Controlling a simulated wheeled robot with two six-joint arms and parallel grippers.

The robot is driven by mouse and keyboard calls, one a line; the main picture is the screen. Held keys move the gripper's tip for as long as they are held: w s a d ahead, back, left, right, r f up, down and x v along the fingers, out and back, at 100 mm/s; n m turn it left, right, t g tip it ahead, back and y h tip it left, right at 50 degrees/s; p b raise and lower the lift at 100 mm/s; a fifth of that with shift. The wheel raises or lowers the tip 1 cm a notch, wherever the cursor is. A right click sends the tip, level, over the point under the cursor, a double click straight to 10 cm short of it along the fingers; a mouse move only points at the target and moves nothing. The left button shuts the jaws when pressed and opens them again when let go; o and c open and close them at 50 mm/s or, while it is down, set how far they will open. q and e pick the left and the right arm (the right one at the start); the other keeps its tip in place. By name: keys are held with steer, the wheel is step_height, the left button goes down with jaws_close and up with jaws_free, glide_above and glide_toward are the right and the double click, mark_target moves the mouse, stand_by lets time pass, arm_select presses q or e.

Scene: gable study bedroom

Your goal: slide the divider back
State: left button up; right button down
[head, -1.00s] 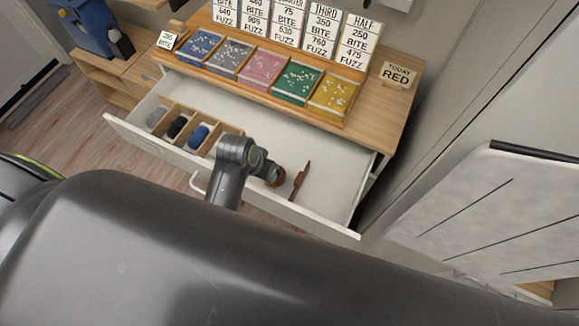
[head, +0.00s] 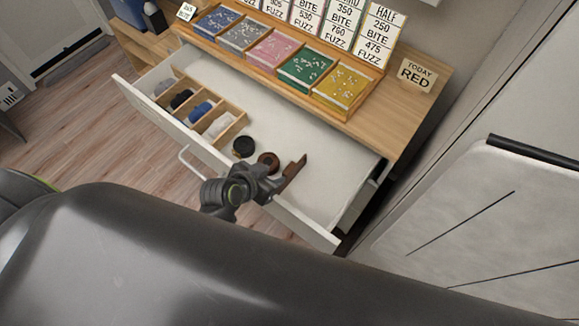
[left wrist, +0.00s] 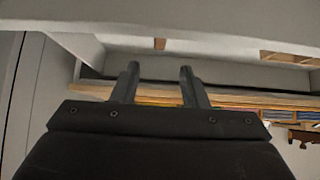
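A dark brown slat (head: 294,172), which appears to be the divider, stands in the right part of the open white drawer (head: 265,114). A small brown piece (left wrist: 159,44) in the left wrist view may be the same slat. My left gripper (head: 278,184) is beside the slat's near end in the head view, over the drawer's front side. Its two fingers (left wrist: 158,78) are apart with nothing between them in the left wrist view. Whether a finger touches the slat cannot be told. My right gripper is not in view.
A wooden tray (head: 233,128) with rolled cloths fills the drawer's left end. A black round tin (head: 243,147) and a brown ring (head: 268,160) lie left of the slat. The drawer's front wall (head: 165,118) is close. Card stacks (head: 306,66) stand on the desktop above.

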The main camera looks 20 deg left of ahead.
mark_target(289, 168)
arm_select(q)
steer(key=x, duration=1.1)
steer(key=shift+w+f, duration=0.2)
steer(key=shift+c, duration=0.3)
jaws_close()
